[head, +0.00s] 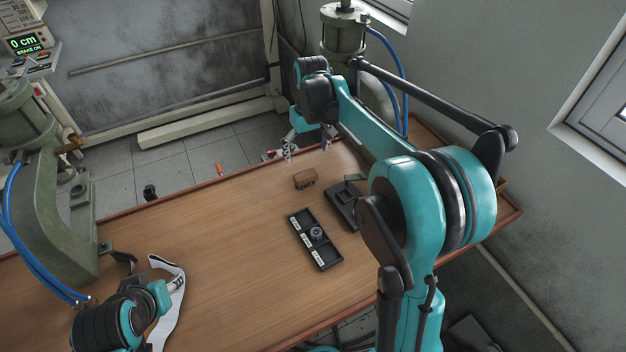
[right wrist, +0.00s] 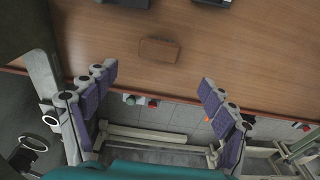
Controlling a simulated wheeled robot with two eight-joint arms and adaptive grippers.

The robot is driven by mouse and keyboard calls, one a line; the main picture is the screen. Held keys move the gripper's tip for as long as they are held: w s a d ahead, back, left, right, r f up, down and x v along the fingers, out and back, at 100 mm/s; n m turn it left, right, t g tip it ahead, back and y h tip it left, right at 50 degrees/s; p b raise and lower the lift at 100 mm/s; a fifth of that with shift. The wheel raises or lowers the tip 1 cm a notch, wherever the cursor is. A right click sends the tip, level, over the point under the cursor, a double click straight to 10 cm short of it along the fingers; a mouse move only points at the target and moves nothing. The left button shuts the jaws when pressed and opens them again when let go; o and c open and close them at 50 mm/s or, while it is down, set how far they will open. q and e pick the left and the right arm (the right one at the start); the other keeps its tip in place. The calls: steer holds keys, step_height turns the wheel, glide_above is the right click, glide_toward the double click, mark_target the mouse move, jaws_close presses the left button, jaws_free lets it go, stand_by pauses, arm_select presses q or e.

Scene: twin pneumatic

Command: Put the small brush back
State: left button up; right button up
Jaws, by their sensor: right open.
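The small brush (head: 305,178) looks like a brown wooden block and lies on the table near its back edge, left of a dark flat tray. It also shows in the right wrist view (right wrist: 158,50), beyond the fingertips and between their lines. Its bristles cannot be made out. My right gripper (head: 306,145) is open and empty, behind the brush at the table's far edge and apart from it. Its two purple-padded fingers (right wrist: 158,77) are spread wide in the right wrist view. My left gripper (head: 175,284) is small and partly hidden at the lower left; its jaws are unclear.
A black tray with labelled compartments (head: 300,221) holds a small round part. A dark flat tray (head: 339,208) lies partly behind my right arm. Green pneumatic presses (head: 60,215) (head: 343,38) stand left and back. A white strap (head: 166,328) lies front left. The table's middle is clear.

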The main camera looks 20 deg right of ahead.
steer(key=s+a+r+t, duration=0.3)
steer(key=s, duration=1)
steer(key=s+a+f+t, duration=0.1)
steer(key=s+f, duration=0.1)
steer(key=s, duration=0.3)
steer(key=s+a+f+m+t, duration=0.1)
steer(key=s+f+t, duration=0.1)
steer(key=s, duration=0.4)
steer(key=shift+s+a+f, duration=0.15)
steer(key=shift+s+f, duration=0.05)
steer(key=shift+f, duration=0.2)
steer(key=shift+f, duration=0.1)
